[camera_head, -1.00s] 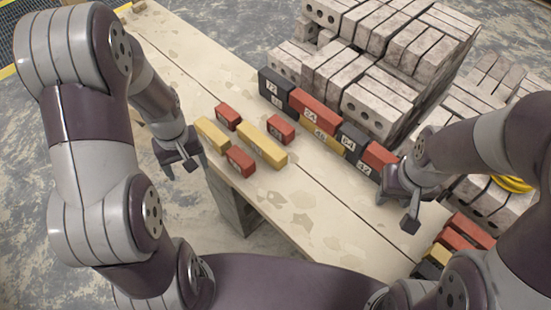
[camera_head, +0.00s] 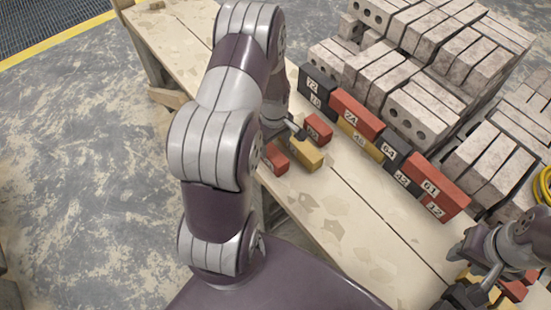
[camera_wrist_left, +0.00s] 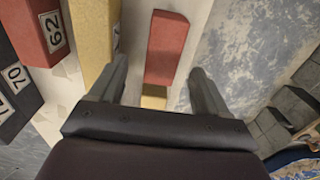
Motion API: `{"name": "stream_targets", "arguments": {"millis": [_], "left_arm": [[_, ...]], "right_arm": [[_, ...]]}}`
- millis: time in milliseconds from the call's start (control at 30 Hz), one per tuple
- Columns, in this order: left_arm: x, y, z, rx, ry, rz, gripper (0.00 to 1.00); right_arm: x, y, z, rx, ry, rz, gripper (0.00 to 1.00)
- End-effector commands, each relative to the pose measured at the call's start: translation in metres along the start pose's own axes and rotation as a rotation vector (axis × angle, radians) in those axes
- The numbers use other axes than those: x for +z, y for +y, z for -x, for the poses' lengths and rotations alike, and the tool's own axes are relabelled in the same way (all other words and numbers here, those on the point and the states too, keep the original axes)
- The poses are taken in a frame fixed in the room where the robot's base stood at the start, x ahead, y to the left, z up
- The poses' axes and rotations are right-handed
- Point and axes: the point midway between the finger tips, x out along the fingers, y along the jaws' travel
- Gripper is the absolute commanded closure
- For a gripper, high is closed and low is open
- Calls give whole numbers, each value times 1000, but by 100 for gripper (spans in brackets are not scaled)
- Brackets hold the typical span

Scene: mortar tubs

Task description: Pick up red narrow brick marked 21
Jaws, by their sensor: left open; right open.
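A small red brick (camera_head: 275,160) lies on the plank table near its front edge, partly behind my left arm; its mark is not readable. In the left wrist view this red brick (camera_wrist_left: 166,48) lies between the fingers of my open left gripper (camera_wrist_left: 158,66), which do not visibly touch it. My left gripper (camera_head: 294,130) is mostly hidden by its arm in the head view. A longer red brick (camera_head: 357,112) on top of the back row carries a number like 21 or 24. My right gripper (camera_head: 462,298) is open and empty at the lower right.
A yellow brick (camera_head: 308,155) lies beside the small red one, and a red brick marked 62 (camera_head: 318,129) behind it. A row of stacked black, yellow and red bricks (camera_head: 400,163) runs along the back. Grey blocks (camera_head: 420,105) stand behind.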

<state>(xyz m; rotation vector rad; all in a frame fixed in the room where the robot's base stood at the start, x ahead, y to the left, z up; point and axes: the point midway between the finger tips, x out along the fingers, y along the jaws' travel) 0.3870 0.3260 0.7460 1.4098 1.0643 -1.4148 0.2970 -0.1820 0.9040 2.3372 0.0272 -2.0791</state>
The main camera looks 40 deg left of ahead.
Motion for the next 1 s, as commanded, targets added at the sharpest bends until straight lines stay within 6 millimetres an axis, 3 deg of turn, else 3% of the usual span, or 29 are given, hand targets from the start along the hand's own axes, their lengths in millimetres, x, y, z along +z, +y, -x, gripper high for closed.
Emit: {"name": "stream_targets", "arguments": {"millis": [300,567,600,800,833,1000], "left_arm": [[5,-3,-51,-1,-1,-1,23],[5,-2,-57,2,1,-2,23],[5,-2,-57,2,1,-2,27],[5,-3,-57,1,1,-2,92],[4,-2,-57,2,2,-2,96],[4,-2,-57,2,2,-2,96]], "right_arm": [[0,0,-4,0,0,0,57],[0,0,-4,0,0,0,57],[0,0,-4,0,0,0,57],[0,0,-4,0,0,0,57],[0,0,-4,0,0,0,57],[0,0,-4,0,0,0,57]]}}
